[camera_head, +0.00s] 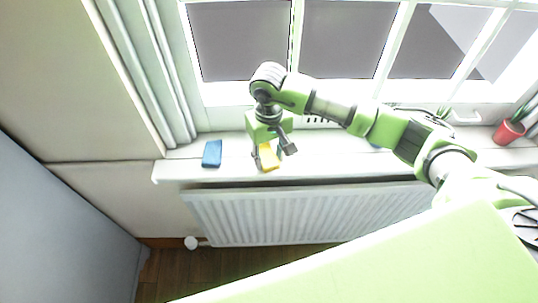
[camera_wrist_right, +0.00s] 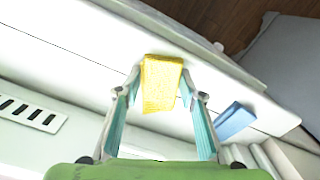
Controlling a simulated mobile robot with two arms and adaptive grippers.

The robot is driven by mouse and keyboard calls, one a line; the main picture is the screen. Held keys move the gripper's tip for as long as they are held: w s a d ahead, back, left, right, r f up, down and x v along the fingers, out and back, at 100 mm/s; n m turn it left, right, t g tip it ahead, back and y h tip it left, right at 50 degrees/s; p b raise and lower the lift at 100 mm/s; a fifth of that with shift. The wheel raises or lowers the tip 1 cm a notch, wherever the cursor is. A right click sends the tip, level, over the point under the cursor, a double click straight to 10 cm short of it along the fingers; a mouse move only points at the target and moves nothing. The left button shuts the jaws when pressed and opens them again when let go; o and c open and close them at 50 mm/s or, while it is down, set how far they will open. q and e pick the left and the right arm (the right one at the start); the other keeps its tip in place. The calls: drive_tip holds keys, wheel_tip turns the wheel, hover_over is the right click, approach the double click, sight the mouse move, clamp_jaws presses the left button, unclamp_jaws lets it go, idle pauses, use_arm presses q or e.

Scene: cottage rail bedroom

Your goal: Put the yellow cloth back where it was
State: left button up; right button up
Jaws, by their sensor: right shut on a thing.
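The yellow cloth (camera_head: 269,158) is a small folded block at the front part of the white windowsill (camera_head: 222,174). My right gripper (camera_head: 271,154) reaches down over it from the window side. In the right wrist view the yellow cloth (camera_wrist_right: 161,84) sits between the two fingertips of my right gripper (camera_wrist_right: 163,88), which is shut on it. I cannot tell whether the cloth touches the sill. My left gripper is not in view.
A blue cloth (camera_head: 212,153) lies on the sill to the left; it also shows in the right wrist view (camera_wrist_right: 235,121). A red plant pot (camera_head: 508,132) stands at the far right of the sill. A white radiator (camera_head: 300,214) is below. A slotted vent (camera_wrist_right: 30,111) lies near the window.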

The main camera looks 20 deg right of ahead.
sight(269, 157)
drive_tip(key=o, duration=1)
drive_tip(key=shift+r+p, duration=0.3)
wheel_tip(269, 157, up, 12)
drive_tip(key=b, duration=0.4)
drive_tip(key=shift+f, duration=0.15)
drive_tip(key=shift+s+f, duration=0.1)
